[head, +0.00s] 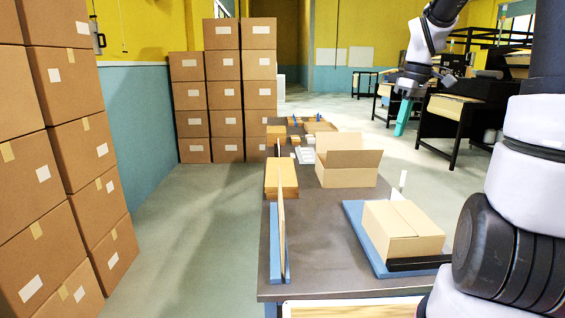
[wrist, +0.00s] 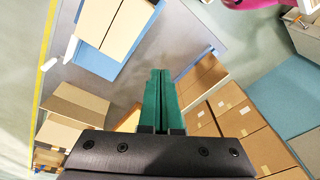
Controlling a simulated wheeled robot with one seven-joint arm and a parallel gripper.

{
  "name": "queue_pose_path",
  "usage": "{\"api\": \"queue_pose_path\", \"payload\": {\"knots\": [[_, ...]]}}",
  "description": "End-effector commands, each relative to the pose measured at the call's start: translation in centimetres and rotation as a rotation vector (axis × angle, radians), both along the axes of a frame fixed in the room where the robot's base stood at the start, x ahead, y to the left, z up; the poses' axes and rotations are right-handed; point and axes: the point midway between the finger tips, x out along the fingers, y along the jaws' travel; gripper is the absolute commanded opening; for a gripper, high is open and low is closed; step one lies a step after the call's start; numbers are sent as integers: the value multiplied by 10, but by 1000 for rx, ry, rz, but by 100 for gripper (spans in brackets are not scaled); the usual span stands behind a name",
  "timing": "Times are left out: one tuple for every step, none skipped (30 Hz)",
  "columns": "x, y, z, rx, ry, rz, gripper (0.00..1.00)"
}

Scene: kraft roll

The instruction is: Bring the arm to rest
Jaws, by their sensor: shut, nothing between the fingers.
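My gripper (head: 404,117) hangs at the upper right of the head view, its teal fingers pointing down. It appears to the right of the table in the picture. In the wrist view the green fingers (wrist: 161,95) lie together, shut, with nothing between them. My arm comes in from the right side of the head view, and part of it is cut off by the picture's edge.
A long grey table (head: 335,230) bears a closed carton (head: 402,228) on a blue mat, an open carton (head: 348,163) and an upright brown panel (head: 281,215). Stacked boxes (head: 62,130) line the left. Dark workbenches (head: 462,118) stand at the back right. The left aisle floor is clear.

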Motion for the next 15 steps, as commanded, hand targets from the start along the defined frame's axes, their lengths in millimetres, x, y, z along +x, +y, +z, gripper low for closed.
{"api": "queue_pose_path", "payload": {"knots": [[-15,11,14,-19,-35,-68,0],[-23,15,20,-24,-54,-117,0],[-35,21,29,-25,-81,-180,0],[-43,25,34,-23,-102,-229,0],[-52,29,40,-18,-122,-277,0],[-63,34,47,-7,-151,-340,0],[-72,38,52,6,-172,-388,0],[-81,41,56,21,-195,-436,0],[-93,45,61,45,-222,-497,0],[-102,48,65,67,-241,-546,0],[-111,50,68,91,-262,-589,0],[-122,53,72,126,-282,-646,0],[-130,55,74,154,-297,-685,0],[-138,57,75,182,-309,-724,0],[-147,58,77,219,-321,-770,0]]}}
